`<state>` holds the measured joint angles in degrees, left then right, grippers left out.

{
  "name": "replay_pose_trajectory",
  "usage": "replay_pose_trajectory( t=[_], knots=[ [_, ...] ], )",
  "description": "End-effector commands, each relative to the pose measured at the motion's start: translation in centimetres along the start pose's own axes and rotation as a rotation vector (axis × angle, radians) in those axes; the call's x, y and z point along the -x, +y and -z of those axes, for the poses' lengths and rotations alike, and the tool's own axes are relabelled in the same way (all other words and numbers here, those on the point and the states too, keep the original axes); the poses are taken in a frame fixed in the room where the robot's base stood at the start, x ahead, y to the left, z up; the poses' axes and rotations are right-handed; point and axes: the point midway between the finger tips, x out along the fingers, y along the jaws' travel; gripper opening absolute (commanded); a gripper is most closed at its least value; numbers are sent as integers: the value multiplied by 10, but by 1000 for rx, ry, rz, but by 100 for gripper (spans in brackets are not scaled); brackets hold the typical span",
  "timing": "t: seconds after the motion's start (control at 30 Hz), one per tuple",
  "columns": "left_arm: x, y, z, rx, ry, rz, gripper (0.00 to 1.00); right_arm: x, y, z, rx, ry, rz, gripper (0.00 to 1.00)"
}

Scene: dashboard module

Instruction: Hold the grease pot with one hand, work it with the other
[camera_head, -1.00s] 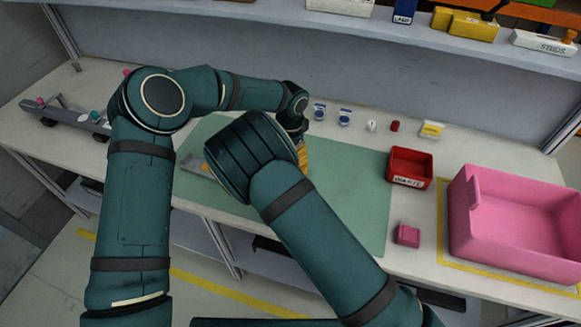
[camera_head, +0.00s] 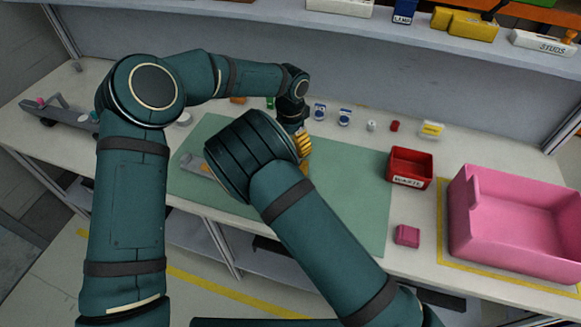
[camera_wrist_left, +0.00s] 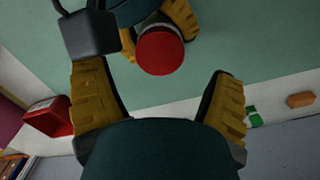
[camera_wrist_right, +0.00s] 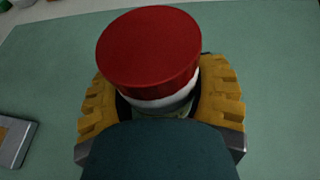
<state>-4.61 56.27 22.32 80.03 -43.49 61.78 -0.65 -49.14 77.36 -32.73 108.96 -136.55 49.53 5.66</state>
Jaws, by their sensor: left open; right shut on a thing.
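The grease pot, with a red lid and a pale band below it, stands out in the right wrist view (camera_wrist_right: 150,45); the left wrist view also shows its lid (camera_wrist_left: 160,50). My right gripper (camera_wrist_right: 158,100) is shut around the pot's body, below the lid. In the head view the pot is hidden behind my right wrist. My left gripper (camera_wrist_left: 157,75) is open and empty; its fingers are spread with the lid beyond the gap between them, apart from it. The head view shows my left gripper (camera_head: 303,145) close to my right wrist.
A green mat (camera_head: 345,190) covers the work area. A grey part (camera_wrist_right: 14,140) lies on it. The red waste bin (camera_head: 410,180), a pink block (camera_head: 407,235) and a large pink crate (camera_head: 485,240) stand at right. Several small items line the back. A grey module (camera_head: 60,117) lies left.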

Motion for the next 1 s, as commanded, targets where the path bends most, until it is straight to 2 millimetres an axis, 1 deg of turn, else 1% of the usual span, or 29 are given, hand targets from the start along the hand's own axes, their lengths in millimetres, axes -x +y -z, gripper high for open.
replay_pose_trajectory(
  t=[0.27,0.37,0.6,0.7,0.83,1.0],
  knots=[
    [1,0,0,13,0,-1,86,0,0,0,0,-1,0,0],
    [5,1,1,75,1,-2,86,0,0,0,0,-1,0,0],
    [24,0,0,342,0,-2,86,0,0,0,0,-1,0,0],
    [30,0,0,427,-1,-2,86,0,0,0,0,-1,0,0],
    [34,0,0,483,0,0,86,0,0,0,0,-1,0,0],
    [35,0,0,491,-1,0,86,0,0,0,0,-1,0,0]
  ],
)
